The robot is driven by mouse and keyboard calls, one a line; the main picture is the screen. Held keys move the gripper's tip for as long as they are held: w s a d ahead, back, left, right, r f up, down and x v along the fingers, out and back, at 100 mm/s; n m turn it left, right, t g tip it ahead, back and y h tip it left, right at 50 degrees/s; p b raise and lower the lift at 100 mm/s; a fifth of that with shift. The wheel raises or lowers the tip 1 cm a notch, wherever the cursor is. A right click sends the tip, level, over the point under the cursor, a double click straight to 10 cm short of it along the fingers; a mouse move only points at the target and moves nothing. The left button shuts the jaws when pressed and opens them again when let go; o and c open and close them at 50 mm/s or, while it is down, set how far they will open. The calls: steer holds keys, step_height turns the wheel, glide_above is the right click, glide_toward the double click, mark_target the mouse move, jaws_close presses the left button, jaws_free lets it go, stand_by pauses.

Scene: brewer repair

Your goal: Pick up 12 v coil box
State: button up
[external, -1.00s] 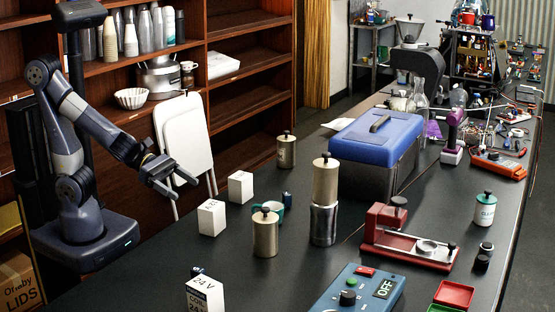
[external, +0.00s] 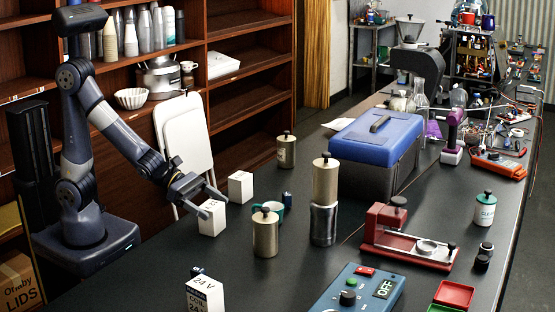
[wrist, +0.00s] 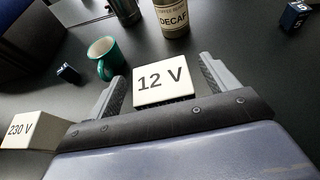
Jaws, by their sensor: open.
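The 12 V coil box is a white box with "12 V" in black on its top in the wrist view (wrist: 166,88). In the external view the white box (external: 211,222) stands upright on the dark bench top. My gripper (external: 216,206) is open at this box, its fingers pointing right and down. In the wrist view the open fingers (wrist: 162,72) lie on either side of the box, with a gap at the right finger. Contact cannot be told. The box's lower part is hidden in the wrist view.
A white 230 V box (wrist: 30,130) stands to the left in the wrist view and behind in the external view (external: 240,187). A green mug (wrist: 106,58) and a DECAF canister (wrist: 174,18) stand beyond. A 24 V box (external: 205,294) is at the front.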

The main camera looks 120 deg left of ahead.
steer(key=shift+w+f, duration=0.15)
steer(key=shift+w, duration=0.15)
steer(key=shift+c, duration=0.4)
steer(key=c, duration=1.1)
